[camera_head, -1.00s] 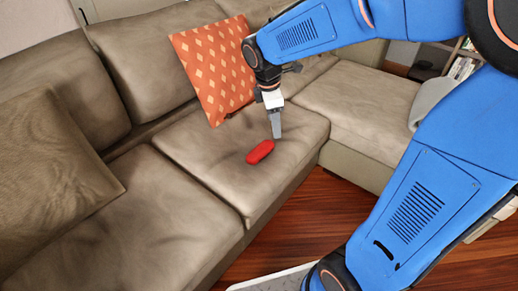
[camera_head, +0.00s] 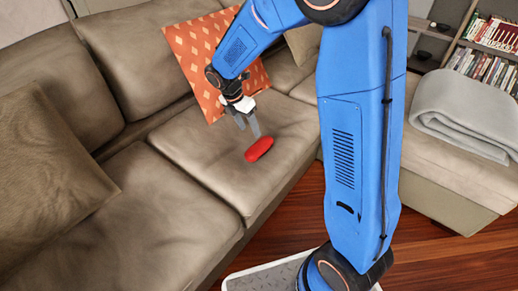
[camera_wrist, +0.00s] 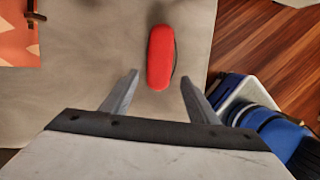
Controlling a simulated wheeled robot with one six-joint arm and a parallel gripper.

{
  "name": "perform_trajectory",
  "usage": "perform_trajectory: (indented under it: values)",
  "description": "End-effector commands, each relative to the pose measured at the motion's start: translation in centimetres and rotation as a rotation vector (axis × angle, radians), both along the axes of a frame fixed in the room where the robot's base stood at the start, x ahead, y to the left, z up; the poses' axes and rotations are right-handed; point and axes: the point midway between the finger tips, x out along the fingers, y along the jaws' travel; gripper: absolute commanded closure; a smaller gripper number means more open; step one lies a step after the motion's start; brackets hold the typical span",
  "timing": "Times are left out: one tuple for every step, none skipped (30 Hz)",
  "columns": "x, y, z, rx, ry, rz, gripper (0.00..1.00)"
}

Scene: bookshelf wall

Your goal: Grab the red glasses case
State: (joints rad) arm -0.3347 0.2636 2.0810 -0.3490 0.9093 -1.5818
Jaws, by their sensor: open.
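The red glasses case (camera_head: 259,149) lies on the seat cushion of the grey-brown sofa (camera_head: 190,135). It also shows in the wrist view (camera_wrist: 160,57), upright in the picture and a little above the gap between my fingers. My gripper (camera_head: 250,128) is over the cushion, just up and left of the case in the head view. In the wrist view my gripper (camera_wrist: 158,90) has its two fingers apart with nothing held between them. The case's lower end sits near the line between the fingertips. I cannot tell the exact height of the fingers above the cushion.
An orange patterned pillow (camera_head: 200,60) leans on the backrest behind my gripper. A brown pillow (camera_head: 50,175) is at left. A grey folded blanket (camera_head: 468,108) lies on the sofa's right section. Bookshelves (camera_head: 490,50) stand at the back right. The wooden floor (camera_head: 290,225) is in front.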

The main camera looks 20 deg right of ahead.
Motion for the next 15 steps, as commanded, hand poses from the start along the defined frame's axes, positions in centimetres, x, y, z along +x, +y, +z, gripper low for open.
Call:
perform_trajectory:
  values:
    - [0.0,-0.3,-1.0,-0.001,0.003,-0.001,0.46]
    - [-0.1,-0.5,-1.5,-0.001,0.003,-0.002,0.46]
    - [0.0,-0.6,-2.2,0.0,0.003,-0.002,0.46]
    - [0.0,-0.8,-2.7,0.0,0.003,-0.002,0.46]
    - [0.0,-0.9,-3.2,-0.001,0.002,-0.003,0.46]
    - [0.0,-1.2,-3.8,0.0,0.002,-0.003,0.46]
    - [0.0,-1.3,-4.3,-0.001,0.003,-0.002,0.46]
    - [0.0,-1.5,-4.8,-0.001,0.003,-0.002,0.46]
    - [0.0,-1.6,-5.3,-0.001,0.003,-0.002,0.46]
    - [0.0,-1.7,-5.6,0.0,0.002,-0.003,0.46]
    - [0.1,-1.8,-5.9,0.0,0.002,-0.003,0.46]
    - [0.1,-1.9,-6.3,0.001,0.0,-0.002,0.46]
    - [0.1,-1.9,-6.5,0.001,0.0,-0.002,0.46]
    - [0.1,-2.0,-6.6,0.001,0.0,-0.002,0.46]
    - [0.1,-2.0,-6.8,0.0,-0.001,-0.002,0.46]
